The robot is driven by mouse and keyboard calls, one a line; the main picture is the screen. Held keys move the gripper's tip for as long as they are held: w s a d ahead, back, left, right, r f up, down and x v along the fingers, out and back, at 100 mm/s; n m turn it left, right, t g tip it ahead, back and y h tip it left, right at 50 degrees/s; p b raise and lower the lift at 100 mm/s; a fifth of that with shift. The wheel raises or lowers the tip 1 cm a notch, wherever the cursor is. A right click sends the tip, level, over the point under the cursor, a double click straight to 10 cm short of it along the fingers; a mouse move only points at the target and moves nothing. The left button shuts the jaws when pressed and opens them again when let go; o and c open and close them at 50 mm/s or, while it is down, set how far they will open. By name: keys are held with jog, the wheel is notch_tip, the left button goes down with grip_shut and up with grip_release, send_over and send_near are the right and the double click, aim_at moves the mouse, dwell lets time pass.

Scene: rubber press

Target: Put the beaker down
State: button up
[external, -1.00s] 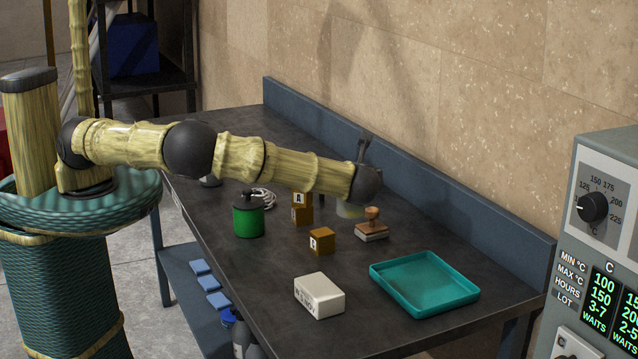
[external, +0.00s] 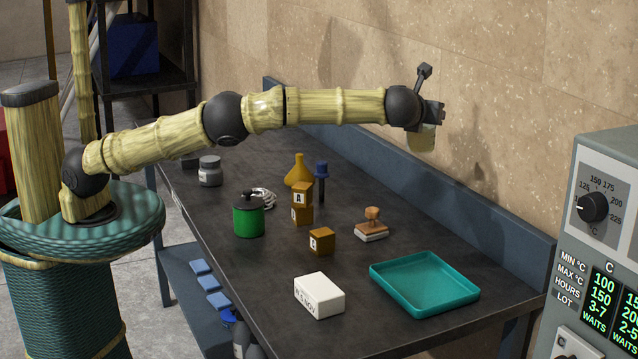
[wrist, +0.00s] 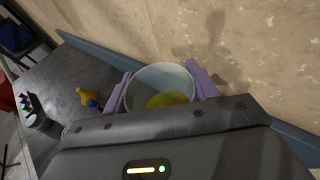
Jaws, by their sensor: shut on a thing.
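The beaker (external: 421,139) is clear with yellow content in its lower part. My gripper (external: 432,118) is shut on it and holds it well above the bench, close to the wall. In the wrist view the beaker (wrist: 162,88) sits between the two purple fingers, and its round rim faces the camera. The lower part of the beaker is partly hidden by the gripper body in the wrist view.
On the bench (external: 250,290) stand a teal tray (external: 424,310), a stamp (external: 372,225), a white block (external: 319,295), wooden lettered blocks (external: 321,241), a green canister (external: 249,217), a yellow flask (external: 299,174) and a grey jar (external: 210,171). Bare bench lies between them.

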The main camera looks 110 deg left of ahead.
jog(key=s+a+f+n+g+b, duration=0.25)
jog(key=s+a+f, duration=0.25)
jog(key=s+a, duration=0.6)
jog(key=s+f+g+b, duration=0.1)
jog(key=s+f+b, duration=0.1)
jog(key=s+f, duration=0.6)
jog(key=shift+s+f, duration=0.2)
jog(key=shift+f, duration=0.35)
jog(key=shift+n, duration=0.25)
notch_tip(320, 180, down, 6)
jog(key=shift+f, duration=0.2)
